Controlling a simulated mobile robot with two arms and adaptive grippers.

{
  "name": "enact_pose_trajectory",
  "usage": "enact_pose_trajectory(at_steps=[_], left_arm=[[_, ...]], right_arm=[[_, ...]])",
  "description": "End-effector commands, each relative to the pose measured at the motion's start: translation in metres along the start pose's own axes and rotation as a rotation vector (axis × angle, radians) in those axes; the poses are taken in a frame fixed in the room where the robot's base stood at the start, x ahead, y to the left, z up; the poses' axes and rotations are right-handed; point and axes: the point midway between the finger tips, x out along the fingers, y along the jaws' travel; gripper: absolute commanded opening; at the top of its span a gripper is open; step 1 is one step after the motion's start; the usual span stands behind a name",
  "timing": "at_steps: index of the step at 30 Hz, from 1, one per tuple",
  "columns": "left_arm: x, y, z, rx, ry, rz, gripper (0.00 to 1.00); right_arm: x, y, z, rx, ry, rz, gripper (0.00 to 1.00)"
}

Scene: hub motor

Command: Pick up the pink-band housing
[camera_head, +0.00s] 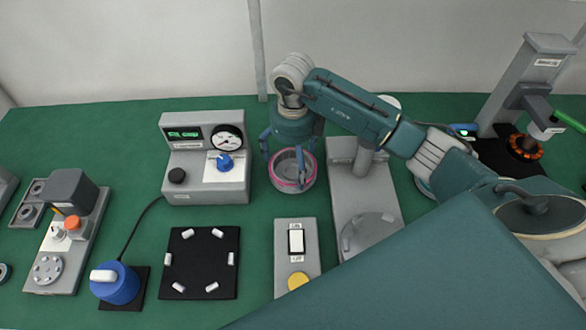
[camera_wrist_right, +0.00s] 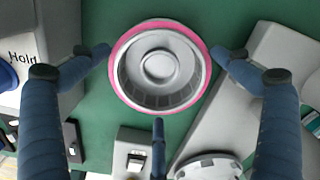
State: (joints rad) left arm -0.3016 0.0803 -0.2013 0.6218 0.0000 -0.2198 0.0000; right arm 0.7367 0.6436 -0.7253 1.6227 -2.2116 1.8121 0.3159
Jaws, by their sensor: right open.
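The pink-band housing (camera_head: 292,171) is a round grey open cup with a pink rim band, standing on the green table. It also shows in the right wrist view (camera_wrist_right: 159,66), open side toward the camera. My right gripper (camera_head: 290,151) is just above the housing, pointing down. In the right wrist view its three blue fingers (camera_wrist_right: 160,75) are spread around the housing: one left, one right and one at the lower edge. The fingers are open, and I cannot tell whether any tip touches the band. My left gripper is not in view.
A grey gauge box (camera_head: 207,183) stands close on the left. A grey fixture with a post (camera_head: 345,187) stands close on the right. A black mat with white pieces (camera_head: 201,262) and a small grey switch panel (camera_head: 284,236) lie in front.

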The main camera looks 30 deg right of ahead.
Motion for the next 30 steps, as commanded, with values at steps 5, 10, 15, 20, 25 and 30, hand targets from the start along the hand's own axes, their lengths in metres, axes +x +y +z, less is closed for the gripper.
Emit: enact_pose_trajectory(at_steps=[5,10,15,20,25,30], left_arm=[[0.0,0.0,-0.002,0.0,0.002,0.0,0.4],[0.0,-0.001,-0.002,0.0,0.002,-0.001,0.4],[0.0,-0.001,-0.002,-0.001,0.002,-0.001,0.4],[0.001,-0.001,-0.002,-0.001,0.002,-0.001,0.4],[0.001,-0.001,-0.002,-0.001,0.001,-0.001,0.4],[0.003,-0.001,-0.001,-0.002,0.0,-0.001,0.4]], right_arm=[[0.002,0.0,0.0,0.0,-0.001,-0.001,1.0],[0.002,0.0,0.0,0.0,-0.001,-0.001,0.78],[0.003,0.0,0.0,0.0,0.001,-0.001,0.44],[0.002,0.0,0.0,0.0,0.0,0.0,0.39],[0.002,0.0,0.0,0.0,0.001,-0.001,0.39],[-0.008,-0.001,0.0,0.0,0.0,-0.002,0.39]])
